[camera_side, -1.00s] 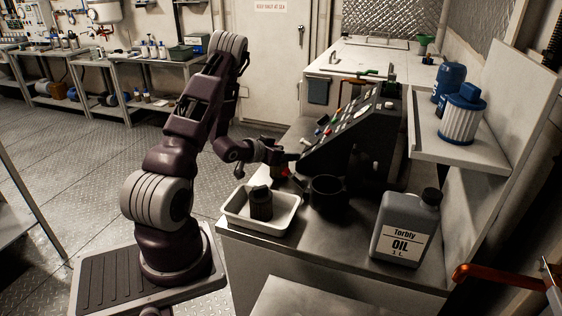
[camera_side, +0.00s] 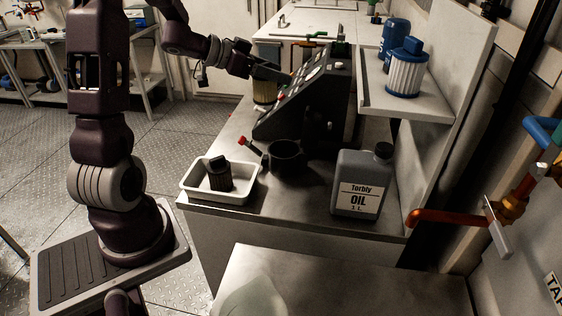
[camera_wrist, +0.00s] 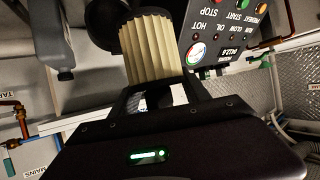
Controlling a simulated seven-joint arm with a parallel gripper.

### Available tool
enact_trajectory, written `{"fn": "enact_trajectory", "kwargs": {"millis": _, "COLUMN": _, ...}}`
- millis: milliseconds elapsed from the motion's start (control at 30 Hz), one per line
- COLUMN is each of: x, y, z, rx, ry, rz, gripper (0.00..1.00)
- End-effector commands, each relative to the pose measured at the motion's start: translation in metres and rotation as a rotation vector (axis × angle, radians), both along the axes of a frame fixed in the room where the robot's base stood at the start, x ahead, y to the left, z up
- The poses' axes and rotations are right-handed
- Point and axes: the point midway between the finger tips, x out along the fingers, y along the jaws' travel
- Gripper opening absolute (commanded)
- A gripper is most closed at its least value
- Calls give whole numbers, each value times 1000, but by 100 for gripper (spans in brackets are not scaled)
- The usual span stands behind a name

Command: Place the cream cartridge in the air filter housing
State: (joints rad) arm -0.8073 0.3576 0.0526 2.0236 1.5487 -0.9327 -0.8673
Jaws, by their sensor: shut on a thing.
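The cream pleated cartridge (camera_side: 265,93) hangs upright below my gripper (camera_side: 272,74), beside the sloped control panel at its far left. In the wrist view the cartridge (camera_wrist: 153,45) extends away from my gripper (camera_wrist: 155,97), which is shut on its end; the gripped part is mostly hidden. The air filter housing appears to be the open black round cup (camera_side: 285,157) on the bench, nearer the side camera and lower than the cartridge. The cartridge is apart from it. In the wrist view a dark round shape, probably the housing (camera_wrist: 104,22), shows partly behind the cartridge.
A white tray (camera_side: 250,192) holds a dark, dirty cartridge (camera_side: 220,175). A grey oil jug (camera_side: 360,185) stands right of the housing. The control panel (camera_side: 305,92) rises behind it. A shelf (camera_side: 405,103) holds blue-capped filters (camera_side: 405,70). A red-handled part (camera_side: 250,147) stands by the cup.

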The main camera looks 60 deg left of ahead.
Motion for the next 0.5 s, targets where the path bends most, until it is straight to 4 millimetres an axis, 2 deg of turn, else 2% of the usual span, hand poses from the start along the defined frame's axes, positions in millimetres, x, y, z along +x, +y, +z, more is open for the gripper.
{"fn": "enact_trajectory", "kwargs": {"millis": 33, "x": -3, "y": -13, "z": 8, "rx": 2, "ry": -3, "rz": -60, "gripper": 13}}
{"fn": "enact_trajectory", "kwargs": {"millis": 100, "x": -7, "y": -27, "z": 14, "rx": 1, "ry": -1, "rz": -124, "gripper": 13}}
{"fn": "enact_trajectory", "kwargs": {"millis": 167, "x": -10, "y": -33, "z": 13, "rx": -2, "ry": 2, "rz": -155, "gripper": 13}}
{"fn": "enact_trajectory", "kwargs": {"millis": 267, "x": -12, "y": -36, "z": -11, "rx": -12, "ry": 6, "rz": -169, "gripper": 13}}
{"fn": "enact_trajectory", "kwargs": {"millis": 400, "x": -12, "y": -36, "z": -62, "rx": -15, "ry": 8, "rz": -167, "gripper": 13}}
{"fn": "enact_trajectory", "kwargs": {"millis": 500, "x": -12, "y": -36, "z": -92, "rx": -12, "ry": 6, "rz": -167, "gripper": 13}}
